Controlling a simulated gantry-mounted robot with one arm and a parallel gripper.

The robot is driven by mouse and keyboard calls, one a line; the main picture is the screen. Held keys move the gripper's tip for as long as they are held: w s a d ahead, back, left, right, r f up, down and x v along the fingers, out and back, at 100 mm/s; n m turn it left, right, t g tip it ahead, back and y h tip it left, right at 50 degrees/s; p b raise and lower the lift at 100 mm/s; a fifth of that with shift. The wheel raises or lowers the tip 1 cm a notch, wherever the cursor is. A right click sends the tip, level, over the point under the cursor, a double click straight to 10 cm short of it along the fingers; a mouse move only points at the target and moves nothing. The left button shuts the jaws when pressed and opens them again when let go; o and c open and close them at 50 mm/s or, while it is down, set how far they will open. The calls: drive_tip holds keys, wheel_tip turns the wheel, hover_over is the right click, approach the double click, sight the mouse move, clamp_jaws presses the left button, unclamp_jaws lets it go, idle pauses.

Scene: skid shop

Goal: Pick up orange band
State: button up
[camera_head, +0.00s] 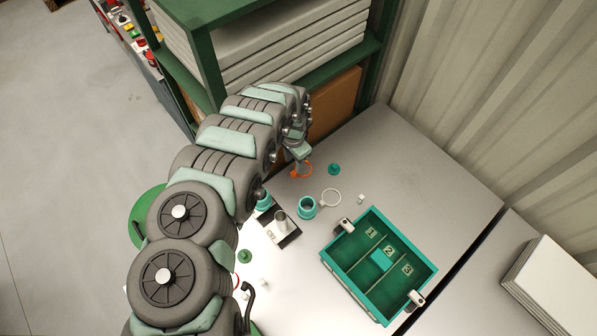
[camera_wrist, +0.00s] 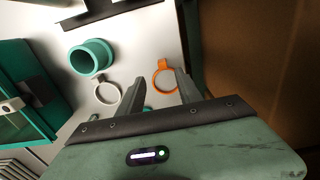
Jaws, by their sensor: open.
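The orange band (camera_wrist: 163,80) is a thin ring with a small tab. In the wrist view it lies on the grey table between and just beyond the tips of my open gripper (camera_wrist: 160,90). In the head view the orange band (camera_head: 303,170) shows at the table's back edge, right under my gripper (camera_head: 300,155), which partly covers it. The gripper holds nothing. I cannot tell how high the fingers are above the band.
A white ring (camera_head: 331,198) and a teal cup (camera_head: 307,208) lie nearby, with a teal knob (camera_head: 334,169) close to the band. A teal tray (camera_head: 345,281) with numbered compartments stands to the right. A green shelf (camera_head: 206,62) rises behind. A black-and-white block (camera_head: 272,236) sits left of the tray.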

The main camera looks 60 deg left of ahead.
sight(294, 172)
drive_tip(key=shift+w+a+f+b, duration=0.15)
drive_tip(key=shift+f+b, duration=0.1)
drive_tip(key=shift+f, duration=1.1)
drive_tip(key=shift+w+a+f+b, duration=0.1)
drive_tip(key=shift+a+f+b, duration=0.1)
drive_tip(key=shift+f, duration=1.1)
drive_tip(key=shift+f+b, duration=0.55)
drive_tip(key=shift+f, duration=0.55)
drive_tip(key=shift+s, duration=0.1)
clamp_jaws()
